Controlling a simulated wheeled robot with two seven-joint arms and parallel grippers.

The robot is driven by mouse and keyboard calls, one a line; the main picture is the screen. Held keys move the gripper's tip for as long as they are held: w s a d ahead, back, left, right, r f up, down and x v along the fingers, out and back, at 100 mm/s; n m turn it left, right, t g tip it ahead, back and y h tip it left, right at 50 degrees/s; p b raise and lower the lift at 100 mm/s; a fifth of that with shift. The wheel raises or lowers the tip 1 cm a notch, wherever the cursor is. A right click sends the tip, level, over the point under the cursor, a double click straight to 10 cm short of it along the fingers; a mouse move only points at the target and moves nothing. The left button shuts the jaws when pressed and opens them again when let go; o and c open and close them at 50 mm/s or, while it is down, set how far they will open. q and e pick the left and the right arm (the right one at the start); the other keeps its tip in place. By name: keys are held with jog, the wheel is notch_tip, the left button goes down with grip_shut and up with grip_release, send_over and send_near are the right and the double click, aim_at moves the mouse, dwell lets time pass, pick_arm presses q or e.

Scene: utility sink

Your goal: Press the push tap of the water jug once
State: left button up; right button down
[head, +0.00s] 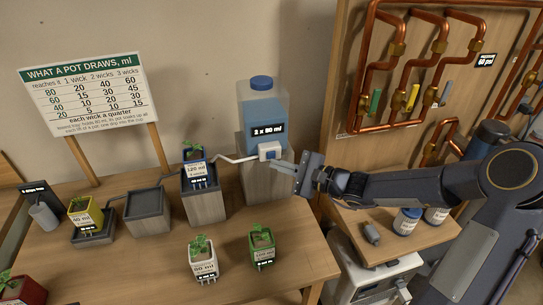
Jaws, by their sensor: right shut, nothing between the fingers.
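The water jug (262,106) stands upright on a wooden block on the table. My left gripper is not in view.
White (203,264) and green (262,250) plant pots stand in front. Copper pipes (385,128) run along the right panel. The table's right edge lies below my arm.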

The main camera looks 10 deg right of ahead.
jog(key=shift+w, duration=0.4)
jog(key=shift+w+b, duration=0.4)
dwell(0.5)
jog(key=shift+s, duration=0.1)
jog(key=shift+s+b, duration=0.45)
jog(key=shift+s, duration=0.25)
jog(key=shift+s, duration=0.1)
